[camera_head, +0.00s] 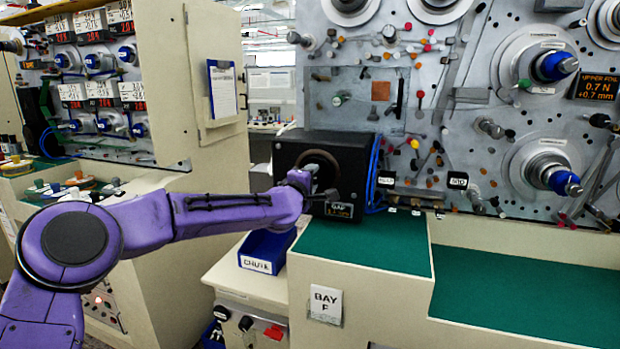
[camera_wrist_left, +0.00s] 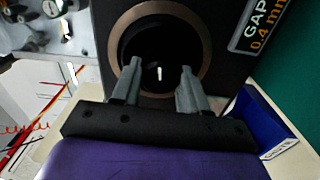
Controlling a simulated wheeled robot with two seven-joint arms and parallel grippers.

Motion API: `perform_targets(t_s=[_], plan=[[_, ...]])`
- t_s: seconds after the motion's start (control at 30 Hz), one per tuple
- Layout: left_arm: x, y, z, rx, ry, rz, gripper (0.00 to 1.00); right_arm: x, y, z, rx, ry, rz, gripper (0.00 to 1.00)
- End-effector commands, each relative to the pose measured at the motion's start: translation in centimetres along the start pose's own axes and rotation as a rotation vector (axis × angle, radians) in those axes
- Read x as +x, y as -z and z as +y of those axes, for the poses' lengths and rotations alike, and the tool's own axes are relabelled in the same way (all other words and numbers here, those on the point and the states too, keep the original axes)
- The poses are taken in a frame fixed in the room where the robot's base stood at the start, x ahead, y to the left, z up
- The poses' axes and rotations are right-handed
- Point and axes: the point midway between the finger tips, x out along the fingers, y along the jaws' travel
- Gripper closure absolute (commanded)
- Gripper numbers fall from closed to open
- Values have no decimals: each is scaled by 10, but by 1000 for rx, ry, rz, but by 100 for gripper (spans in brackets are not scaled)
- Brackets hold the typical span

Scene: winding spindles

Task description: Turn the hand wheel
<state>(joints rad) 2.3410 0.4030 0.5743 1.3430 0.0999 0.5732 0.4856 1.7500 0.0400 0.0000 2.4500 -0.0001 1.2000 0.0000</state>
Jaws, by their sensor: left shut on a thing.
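The hand wheel (camera_wrist_left: 160,42) is a dark round part with a brown ring around it, on the front of a black box (camera_head: 345,155). The box stands on the green bench top. My left gripper (camera_head: 322,166) reaches the front of this box from the left and hides most of the wheel in the head view. In the left wrist view, the two grey fingers (camera_wrist_left: 160,70) sit apart in front of the wheel, shut on a dark part of it that is hard to make out. My right gripper is out of view.
A blue CHUTE bin (camera_head: 266,250) lies just below my left forearm. A grey panel (camera_head: 420,100) with spindles and knobs rises behind and right. A cream cabinet door (camera_head: 205,75) stands at left. The green bench top (camera_head: 375,245) is clear in front.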

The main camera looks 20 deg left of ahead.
Motion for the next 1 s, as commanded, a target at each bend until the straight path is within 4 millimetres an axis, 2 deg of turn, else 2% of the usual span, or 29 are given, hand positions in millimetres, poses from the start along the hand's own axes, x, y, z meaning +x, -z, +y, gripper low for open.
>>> perform_targets(t_s=[0.2, 0.5, 1.0], plan=[[0, -1, -2, 186, 5, -3, 87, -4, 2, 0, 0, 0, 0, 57], [0, -1, -3, 361, 6, -3, 87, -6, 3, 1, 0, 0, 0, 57], [0, -1, -3, 442, 5, -4, 87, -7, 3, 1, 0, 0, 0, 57]])
